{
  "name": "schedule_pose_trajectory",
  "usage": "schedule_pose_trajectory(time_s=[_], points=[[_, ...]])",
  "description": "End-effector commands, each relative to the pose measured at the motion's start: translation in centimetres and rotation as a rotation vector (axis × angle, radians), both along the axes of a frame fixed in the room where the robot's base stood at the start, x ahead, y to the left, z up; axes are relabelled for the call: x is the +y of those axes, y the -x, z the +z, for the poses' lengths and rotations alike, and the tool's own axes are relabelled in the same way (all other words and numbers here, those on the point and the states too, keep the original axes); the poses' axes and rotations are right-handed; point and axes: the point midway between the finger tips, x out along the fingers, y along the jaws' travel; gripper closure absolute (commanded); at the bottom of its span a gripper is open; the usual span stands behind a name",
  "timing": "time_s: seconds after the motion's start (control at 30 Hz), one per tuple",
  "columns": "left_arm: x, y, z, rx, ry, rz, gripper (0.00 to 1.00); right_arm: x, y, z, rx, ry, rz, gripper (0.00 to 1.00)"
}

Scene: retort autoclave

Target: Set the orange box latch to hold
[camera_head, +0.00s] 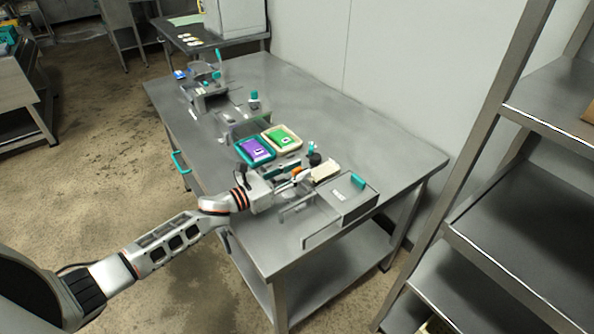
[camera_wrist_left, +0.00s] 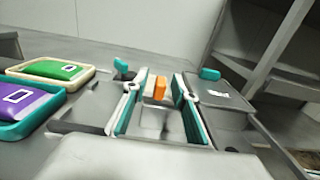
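A small upright orange piece (camera_wrist_left: 160,88) shows between my left gripper's fingers in the left wrist view, beside a cream block. In the head view, a small orange part (camera_head: 297,170) shows at the gripper's tip. I cannot tell which part is the latch or how it is set. My left gripper (camera_wrist_left: 156,98) is open, its two teal-padded fingers apart on either side of the orange piece; I cannot tell whether they touch it. In the head view the gripper (camera_head: 292,181) is low over the table's near part. My right gripper is not in view.
A grey box with a teal handle (camera_head: 345,198) stands right of the gripper on the steel table (camera_head: 330,125). Trays with a purple pack (camera_head: 255,149) and a green pack (camera_head: 282,138) lie behind it. More grey fixtures stand farther back. A steel shelf rack (camera_head: 515,190) is at right.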

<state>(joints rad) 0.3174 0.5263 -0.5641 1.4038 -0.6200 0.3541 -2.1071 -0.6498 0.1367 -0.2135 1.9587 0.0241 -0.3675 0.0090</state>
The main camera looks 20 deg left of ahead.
Motion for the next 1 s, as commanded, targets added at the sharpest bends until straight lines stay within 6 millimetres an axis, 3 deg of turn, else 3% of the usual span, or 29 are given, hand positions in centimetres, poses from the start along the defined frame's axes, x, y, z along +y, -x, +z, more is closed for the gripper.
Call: schedule_pose_trajectory(time_s=[0.2, 0.3, 0.33, 0.57, 0.8, 1.0], points=[[0.0, 0.0, 0.0, 0.000, 0.000, 0.000, 0.73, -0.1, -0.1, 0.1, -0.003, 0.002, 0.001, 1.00], [0.0, 0.0, 0.0, 0.001, 0.001, 0.000, 0.96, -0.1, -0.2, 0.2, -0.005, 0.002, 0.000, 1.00], [0.0, 0.0, 0.0, 0.001, 0.000, 0.000, 1.00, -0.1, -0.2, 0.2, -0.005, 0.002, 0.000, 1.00], [-0.3, 0.2, -0.1, 0.001, 0.000, -0.001, 1.00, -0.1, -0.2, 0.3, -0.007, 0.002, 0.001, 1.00], [-2.9, 2.3, -0.1, 0.003, 0.003, -0.002, 1.00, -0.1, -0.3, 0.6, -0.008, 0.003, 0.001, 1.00], [-3.3, 2.5, -0.1, 0.002, 0.001, -0.003, 1.00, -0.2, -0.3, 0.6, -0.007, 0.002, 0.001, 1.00]])
